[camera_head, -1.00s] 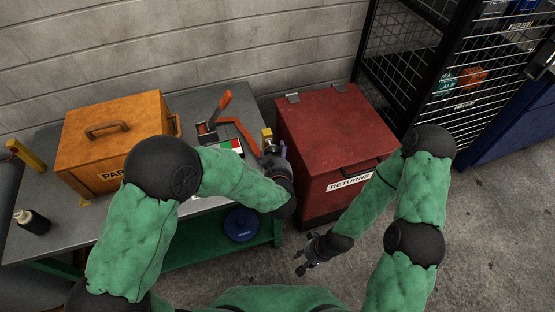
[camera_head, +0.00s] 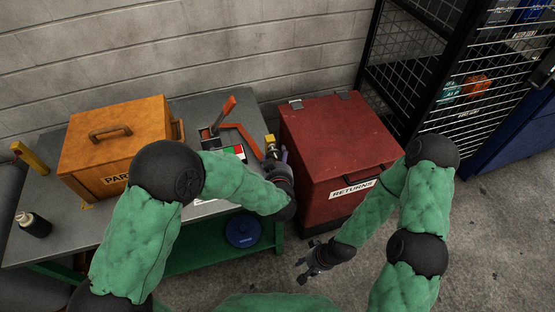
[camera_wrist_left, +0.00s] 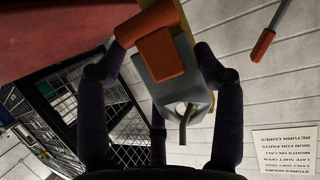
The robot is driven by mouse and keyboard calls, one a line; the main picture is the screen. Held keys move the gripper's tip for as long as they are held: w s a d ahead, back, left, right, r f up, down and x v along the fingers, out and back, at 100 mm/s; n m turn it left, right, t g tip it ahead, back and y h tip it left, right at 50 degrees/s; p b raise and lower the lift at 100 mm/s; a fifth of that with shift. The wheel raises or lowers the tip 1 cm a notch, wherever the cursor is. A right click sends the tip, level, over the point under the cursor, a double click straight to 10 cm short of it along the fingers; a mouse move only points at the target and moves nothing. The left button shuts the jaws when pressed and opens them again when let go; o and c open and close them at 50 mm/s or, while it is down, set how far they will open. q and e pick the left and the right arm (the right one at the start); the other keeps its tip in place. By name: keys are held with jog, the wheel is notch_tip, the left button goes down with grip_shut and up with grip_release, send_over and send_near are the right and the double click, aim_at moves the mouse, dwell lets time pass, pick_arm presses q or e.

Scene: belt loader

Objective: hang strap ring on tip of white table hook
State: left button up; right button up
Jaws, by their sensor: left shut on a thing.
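My left gripper (camera_head: 283,157) is at the right end of the bench, beside the red box. In the left wrist view my left gripper (camera_wrist_left: 163,62) has its dark fingers closed around a grey and yellow piece (camera_wrist_left: 182,78) with an orange block on it. A small opening with a dark, thin part shows at this piece's lower end; I cannot tell whether this is the strap ring. A yellow bit (camera_head: 270,141) shows just above the gripper in the head view. I cannot make out the white hook. My right gripper (camera_head: 304,272) is open and empty over the floor.
The grey bench (camera_head: 84,232) carries an orange parts box (camera_head: 112,150), a dark bottle (camera_head: 34,224) and an orange-handled lever device (camera_head: 229,107). A red returns box (camera_head: 325,135) stands close right. A wire cage (camera_head: 475,100) stands at right. A blue round item (camera_head: 242,229) sits below the bench.

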pick_arm(q)
jog(key=o, duration=1.3)
jog(key=shift+c, duration=0.2)
jog(key=v, duration=1.2)
jog(key=shift+a, duration=0.1)
